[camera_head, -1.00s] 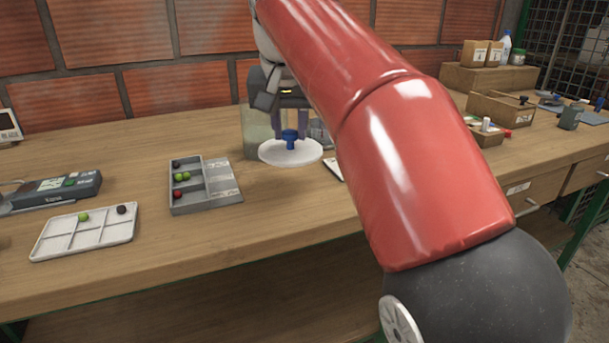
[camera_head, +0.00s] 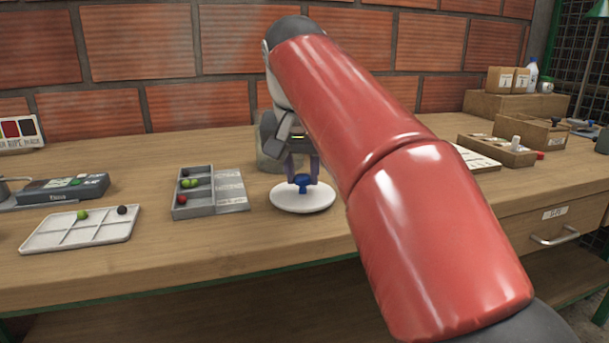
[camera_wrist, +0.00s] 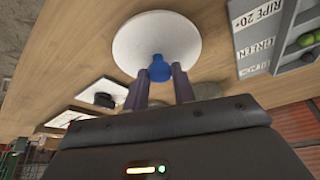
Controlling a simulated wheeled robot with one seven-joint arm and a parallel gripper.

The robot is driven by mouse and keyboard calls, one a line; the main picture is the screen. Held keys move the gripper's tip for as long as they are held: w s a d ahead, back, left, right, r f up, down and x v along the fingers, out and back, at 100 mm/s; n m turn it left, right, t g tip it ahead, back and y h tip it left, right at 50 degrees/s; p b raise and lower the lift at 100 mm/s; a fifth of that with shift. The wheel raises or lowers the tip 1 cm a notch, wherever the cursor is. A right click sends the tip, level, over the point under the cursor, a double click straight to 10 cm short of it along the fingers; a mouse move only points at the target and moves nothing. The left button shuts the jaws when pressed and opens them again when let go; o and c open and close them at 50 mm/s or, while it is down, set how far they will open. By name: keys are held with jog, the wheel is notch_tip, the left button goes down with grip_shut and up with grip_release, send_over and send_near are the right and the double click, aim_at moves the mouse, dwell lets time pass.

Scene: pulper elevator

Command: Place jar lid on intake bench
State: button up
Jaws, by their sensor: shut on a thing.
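The jar lid (camera_head: 302,198) is a white disc with a blue knob on top, and it also shows in the wrist view (camera_wrist: 135,42). My gripper (camera_head: 302,177) is shut on the blue knob, with one finger on each side of it, as the wrist view (camera_wrist: 158,75) also shows. The lid is level and low over the wooden intake bench (camera_head: 262,240); I cannot tell whether it touches the top. A clear jar (camera_head: 270,150) stands behind my gripper, mostly hidden by it.
A grey sorting tray (camera_head: 195,207) with coloured berries lies left of the lid. A white compartment tray (camera_head: 80,230) and a dark meter (camera_head: 75,188) lie further left. Wooden boxes (camera_head: 500,150) stand at the right. Bare bench lies in front of the lid.

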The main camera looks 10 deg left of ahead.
jog(key=shift+f, duration=0.1)
jog(key=o, duration=0.5)
jog(key=shift+f, duration=0.1)
jog(key=o, duration=0.5)
jog(key=shift+r, duration=0.3)
jog(key=p+v, duration=0.5)
jog(key=v, duration=0.6)
jog(key=shift+s+r, duration=0.25)
jog(key=shift+r, duration=0.1)
jog(key=shift+d, duration=0.1)
